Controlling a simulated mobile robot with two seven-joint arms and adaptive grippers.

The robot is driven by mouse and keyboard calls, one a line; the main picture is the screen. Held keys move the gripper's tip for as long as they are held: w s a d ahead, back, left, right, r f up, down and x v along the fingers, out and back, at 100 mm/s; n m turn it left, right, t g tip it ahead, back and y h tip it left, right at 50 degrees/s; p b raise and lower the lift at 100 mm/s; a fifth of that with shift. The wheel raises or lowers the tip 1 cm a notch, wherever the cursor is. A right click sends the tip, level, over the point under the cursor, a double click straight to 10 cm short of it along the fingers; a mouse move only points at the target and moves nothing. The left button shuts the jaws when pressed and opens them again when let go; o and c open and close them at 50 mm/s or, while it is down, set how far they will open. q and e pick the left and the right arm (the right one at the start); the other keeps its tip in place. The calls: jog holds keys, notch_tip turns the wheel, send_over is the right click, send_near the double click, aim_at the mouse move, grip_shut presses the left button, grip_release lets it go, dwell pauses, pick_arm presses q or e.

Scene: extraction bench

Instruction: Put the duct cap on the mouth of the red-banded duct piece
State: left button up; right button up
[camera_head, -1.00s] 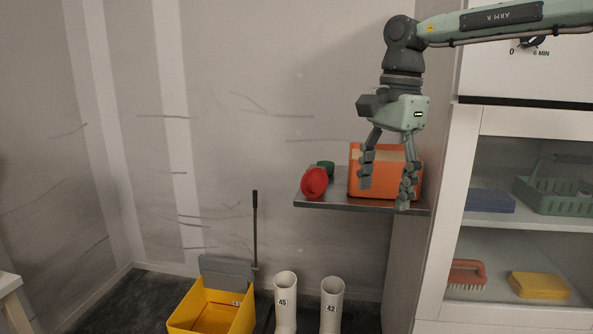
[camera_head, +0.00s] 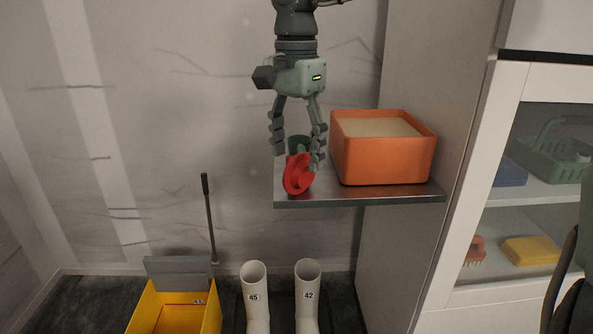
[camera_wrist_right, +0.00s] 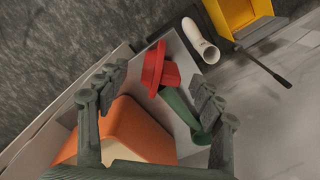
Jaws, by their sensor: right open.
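No red-banded duct piece can be made out. My left gripper is not in view.
An orange bin (camera_head: 385,160) stands close to the right on the metal shelf (camera_head: 370,198). White boots (camera_head: 256,300) and a yellow bucket (camera_head: 207,318) stand below. A glass-fronted cabinet (camera_head: 470,215) is at the right.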

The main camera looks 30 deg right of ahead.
aim_at(297, 172)
jog(key=f, duration=0.5)
jog(key=shift+w+d, duration=0.15)
jog(key=shift+d, duration=0.1)
jog(key=shift+r, duration=0.1)
jog(key=c, duration=1.2)
